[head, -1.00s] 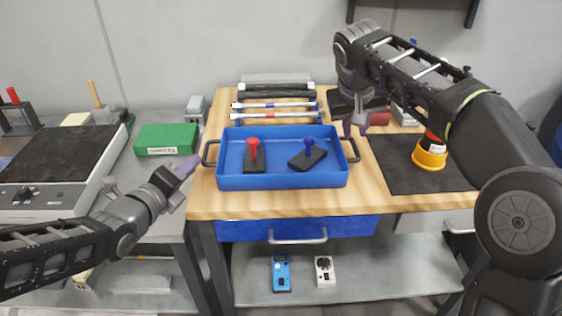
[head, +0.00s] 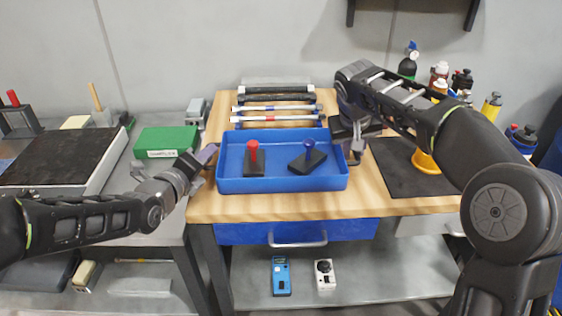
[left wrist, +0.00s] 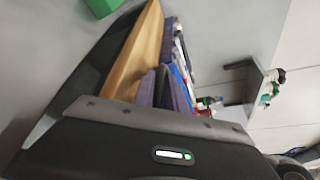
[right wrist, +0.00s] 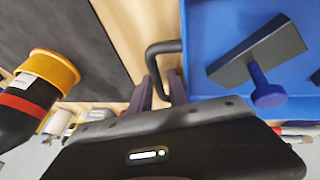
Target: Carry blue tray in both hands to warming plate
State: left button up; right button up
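The blue tray (head: 282,185) rests on the wooden bench in the head view. It holds a red-handled block (head: 257,182) and a blue-handled block (head: 307,160). My right gripper (head: 357,148) is at the tray's right handle. In the right wrist view, its open fingers (right wrist: 162,92) stand on either side of the dark handle (right wrist: 152,58). The warming plate (head: 65,160), a dark flat top on a pale base, stands on the grey table at left.
A green box (head: 166,141) lies between the warming plate and the tray. Several rods on racks (head: 277,106) lie behind the tray. A dark mat (head: 400,170) with a yellow-rimmed container (head: 425,162) is to the right. Bottles stand at the back right.

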pick_arm(q)
jog(key=shift+c, duration=0.4)
pick_arm(e)
jog(key=shift+c, duration=0.4)
pick_arm(q)
grip_shut()
pick_arm(e)
grip_shut()
dwell(0.3)
pick_arm(q)
jog(key=shift+r, duration=0.3)
pick_arm(e)
jog(key=shift+w+r, duration=0.1)
jog(key=shift+r, duration=0.2)
